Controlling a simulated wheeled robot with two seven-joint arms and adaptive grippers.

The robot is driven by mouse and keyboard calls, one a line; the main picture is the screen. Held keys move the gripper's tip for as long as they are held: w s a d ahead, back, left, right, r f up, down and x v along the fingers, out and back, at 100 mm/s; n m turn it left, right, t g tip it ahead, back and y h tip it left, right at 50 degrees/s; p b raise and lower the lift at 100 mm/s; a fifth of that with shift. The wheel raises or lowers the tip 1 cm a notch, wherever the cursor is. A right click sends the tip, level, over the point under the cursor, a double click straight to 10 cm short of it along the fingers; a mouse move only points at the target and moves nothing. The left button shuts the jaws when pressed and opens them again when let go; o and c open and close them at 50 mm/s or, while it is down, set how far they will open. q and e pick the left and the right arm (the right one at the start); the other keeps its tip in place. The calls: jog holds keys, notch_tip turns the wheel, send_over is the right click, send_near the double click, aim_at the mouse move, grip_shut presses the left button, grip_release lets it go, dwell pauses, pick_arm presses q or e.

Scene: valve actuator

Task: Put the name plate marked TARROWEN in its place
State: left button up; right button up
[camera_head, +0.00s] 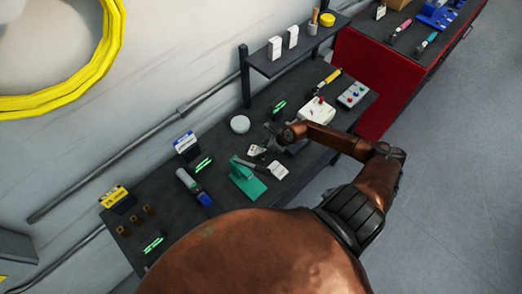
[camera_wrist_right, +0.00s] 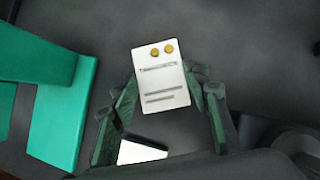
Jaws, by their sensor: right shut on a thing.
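My right gripper (camera_head: 270,142) reaches down over the middle of the dark bench. In the right wrist view its two green-tinted fingers (camera_wrist_right: 163,100) close on the sides of a white plate (camera_wrist_right: 160,82). That plate has two yellow dots and several grey lines, too small to read as a name. A second white piece (camera_wrist_right: 140,152) shows partly below it, beside the left finger. In the head view, white plates show near the fingertips (camera_head: 255,150) and beside the green stand (camera_head: 279,170). I cannot read TARROWEN on any. My left gripper is not in view.
The green stand (camera_head: 243,183) is close to the gripper; it also shows in the wrist view (camera_wrist_right: 62,120). A white round tin (camera_head: 240,124), a white box (camera_head: 317,111) and a button panel (camera_head: 353,95) stand around. A raised shelf (camera_head: 275,66) rises behind.

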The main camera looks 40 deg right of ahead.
jog(key=o, duration=1.2)
jog(key=shift+o, duration=0.2)
jog(key=b+v, duration=0.2)
jog(key=v, duration=1)
